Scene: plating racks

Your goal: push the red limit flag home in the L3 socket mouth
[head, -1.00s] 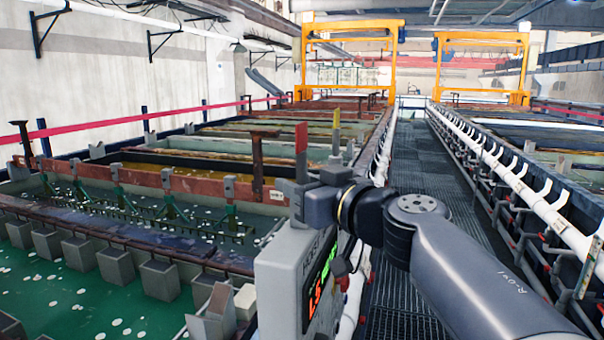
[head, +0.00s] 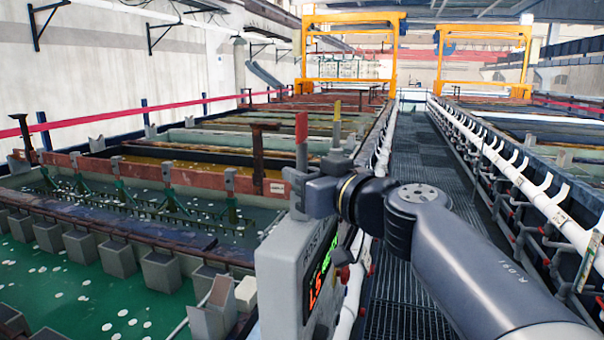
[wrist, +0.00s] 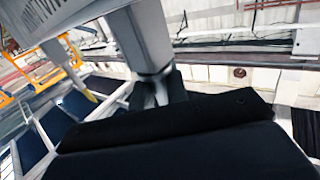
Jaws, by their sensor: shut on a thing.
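The red limit flag (head: 301,127) stands upright on a grey stem above the grey hoist box (head: 283,262) in the head view. My gripper (head: 305,192) is at the top of this box, shut on the flag's grey stem. In the wrist view my gripper (wrist: 158,92) has its fingers closed around the grey post (wrist: 150,38). The flag's lower end and the L3 socket mouth are hidden behind my gripper, so I cannot tell how deep the flag sits.
A yellow-tipped flag (head: 337,109) stands just right of the red one. The box's lit display (head: 321,275) faces right. Plating tanks (head: 100,255) lie to the left. A grated walkway (head: 425,150) runs away, with a white pipe (head: 575,225) on its right.

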